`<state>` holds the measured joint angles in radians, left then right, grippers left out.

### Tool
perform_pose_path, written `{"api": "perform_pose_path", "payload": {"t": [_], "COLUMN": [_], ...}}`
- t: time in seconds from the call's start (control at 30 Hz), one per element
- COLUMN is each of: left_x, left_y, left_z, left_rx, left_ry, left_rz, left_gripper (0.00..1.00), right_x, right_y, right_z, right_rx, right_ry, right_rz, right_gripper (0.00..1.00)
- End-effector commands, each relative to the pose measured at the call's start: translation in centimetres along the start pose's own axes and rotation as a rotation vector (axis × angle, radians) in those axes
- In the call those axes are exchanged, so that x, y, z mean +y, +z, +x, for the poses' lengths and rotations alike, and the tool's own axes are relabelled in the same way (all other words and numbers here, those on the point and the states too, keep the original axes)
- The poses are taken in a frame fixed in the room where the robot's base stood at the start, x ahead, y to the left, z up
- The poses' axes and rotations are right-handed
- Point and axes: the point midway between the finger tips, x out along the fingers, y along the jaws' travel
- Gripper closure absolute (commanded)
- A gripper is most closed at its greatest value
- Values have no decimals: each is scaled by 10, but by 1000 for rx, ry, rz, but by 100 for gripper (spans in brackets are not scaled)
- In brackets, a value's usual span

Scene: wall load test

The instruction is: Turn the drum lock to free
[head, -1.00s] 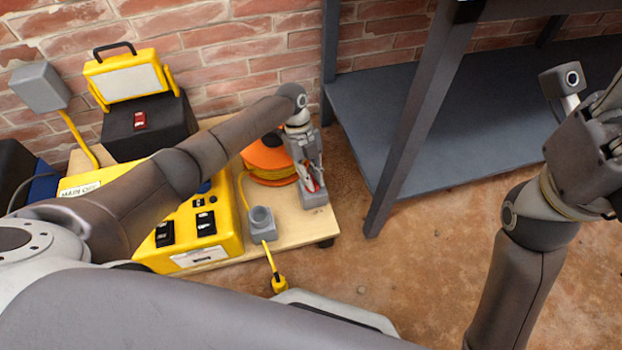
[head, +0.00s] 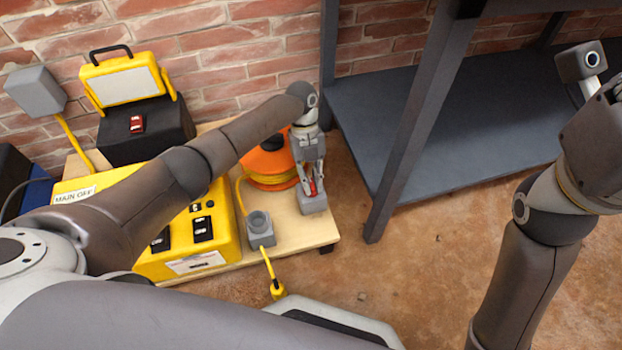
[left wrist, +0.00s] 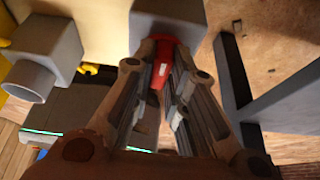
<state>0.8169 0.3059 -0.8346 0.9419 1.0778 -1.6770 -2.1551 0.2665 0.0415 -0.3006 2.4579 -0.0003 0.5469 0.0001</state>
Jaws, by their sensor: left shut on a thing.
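The drum is an orange reel wound with yellow cable (head: 268,168) at the right end of the wooden board. Beside it stands a grey lock block (head: 314,204) with a red lever (head: 312,187). My left gripper (head: 311,190) is over the block, its fingers shut on the red lever. In the left wrist view the red lever (left wrist: 161,72) with a small white mark lies between the fingers, in front of the grey block (left wrist: 168,22). The fingers hide part of the lever.
A yellow box with switches and a "MAIN OFF" label (head: 76,195) lies under my left arm. A grey socket (head: 260,228) with a yellow cable stands on the board (head: 289,226). A dark shelf frame (head: 410,130) stands close at the right.

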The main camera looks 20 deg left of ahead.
Motion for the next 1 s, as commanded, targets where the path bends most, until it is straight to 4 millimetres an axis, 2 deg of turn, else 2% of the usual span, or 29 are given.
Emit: {"api": "perform_pose_path", "payload": {"t": [0.07, 0.1, 0.23, 0.57, 0.67, 0.77, 1.0], "left_x": [1, 1, 1, 1, 0, 0, -1], "left_y": [-1, -1, -1, 0, 0, 1, 0], "left_z": [6, 6, 6, 2, -4, -19, -70], "left_rx": [2, 2, 3, 2, 1, 0, -1], "left_ry": [3, 3, 4, 2, 0, -1, 0], "left_rz": [3, 3, 2, 0, 0, 0, 1], "left_gripper": [100, 82, 65, 64, 64, 64, 64], "right_x": [0, 0, 0, 0, 1, 0, 0], "right_y": [0, 0, 0, -2, -2, -2, -1], "right_z": [-1, -1, 0, 2, 2, 2, 1], "right_rx": [1, 1, 2, 8, 8, 6, 4], "right_ry": [0, 0, 0, 0, 0, 0, 0], "right_rz": [0, 0, 0, -2, -2, -1, -1], "right_gripper": [60, 60, 60, 60, 60, 60, 60]}}
